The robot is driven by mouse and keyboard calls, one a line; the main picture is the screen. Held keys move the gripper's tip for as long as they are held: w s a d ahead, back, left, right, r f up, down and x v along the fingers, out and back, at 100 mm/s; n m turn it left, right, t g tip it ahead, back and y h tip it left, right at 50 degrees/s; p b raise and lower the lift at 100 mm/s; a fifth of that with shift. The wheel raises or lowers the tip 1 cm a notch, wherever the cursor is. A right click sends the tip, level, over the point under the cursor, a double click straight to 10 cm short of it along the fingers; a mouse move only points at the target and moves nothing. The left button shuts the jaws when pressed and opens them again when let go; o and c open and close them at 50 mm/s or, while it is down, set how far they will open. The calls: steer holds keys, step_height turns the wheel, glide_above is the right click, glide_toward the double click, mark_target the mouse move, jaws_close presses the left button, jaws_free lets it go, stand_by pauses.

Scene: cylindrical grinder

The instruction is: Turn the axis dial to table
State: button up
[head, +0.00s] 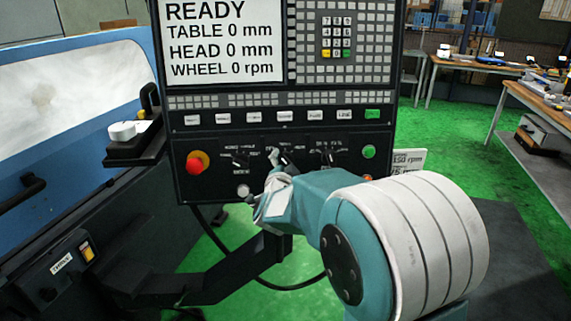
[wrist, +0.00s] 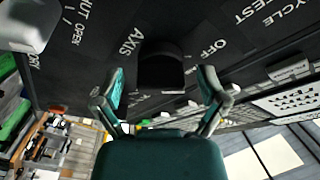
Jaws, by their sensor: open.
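The axis dial is a dark knob (wrist: 161,68) in the wrist view, on the black panel beside the printed word AXIS and near OFF. My gripper (wrist: 160,82) is open, with one teal finger on each side of the dial. I see gaps between fingers and dial; whether the fingertips reach past its front face is unclear. In the head view my gripper (head: 280,160) is at the middle of the lower control panel (head: 215,142) and partly hides the axis dial. The dial's pointer position is too dark to read.
The screen (head: 220,40) reads READY, TABLE 0 mm, HEAD 0 mm, WHEEL 0 rpm. A red emergency button (head: 197,162) and a mode dial (head: 240,158) lie left of my gripper. Another dial (head: 328,156) and a green button (head: 369,151) lie right.

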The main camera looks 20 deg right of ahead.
steer(key=c, duration=1.1)
steer(key=shift+c, duration=0.2)
steer(key=shift+m, duration=0.3)
steer(key=m+g, duration=0.1)
steer(key=m, duration=0.3)
steer(key=shift+a+r, duration=0.1)
steer(key=shift+m+g, duration=0.6)
steer(key=shift+m, duration=1.1)
steer(key=shift+s, duration=0.1)
steer(key=o, duration=1.1)
steer(key=shift+o, duration=0.2)
